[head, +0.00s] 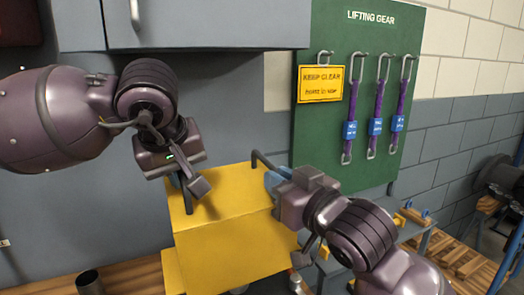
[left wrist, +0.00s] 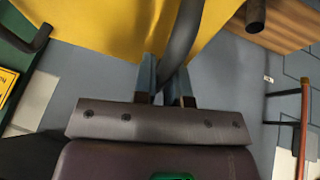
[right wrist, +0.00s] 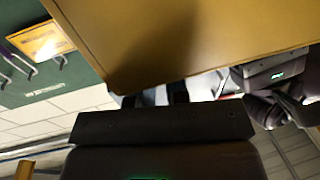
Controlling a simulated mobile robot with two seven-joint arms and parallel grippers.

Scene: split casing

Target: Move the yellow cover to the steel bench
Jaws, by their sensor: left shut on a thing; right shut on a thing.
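The yellow cover (head: 235,255) is a large box-like shell in the lower middle of the head view. It also fills the top of the left wrist view (left wrist: 110,25) and the right wrist view (right wrist: 200,35). My left gripper (head: 190,190) is shut on the dark bar handle (left wrist: 183,45) at the cover's left side. My right gripper (head: 272,180) is shut at the cover's right side, by the other dark handle (head: 262,160); its grip is partly hidden. The cover looks about level. Its underside is hidden, so I cannot tell whether it touches anything below. I cannot clearly identify the steel bench.
A wooden worktop (head: 45,284) with a dark cylinder (head: 90,282) lies at lower left. A grey cabinet (head: 200,25) overhangs above. A green lifting gear board (head: 345,130) with purple slings (head: 376,115) stands behind. Grey-blue framework (head: 415,222) with small yellow parts is at right.

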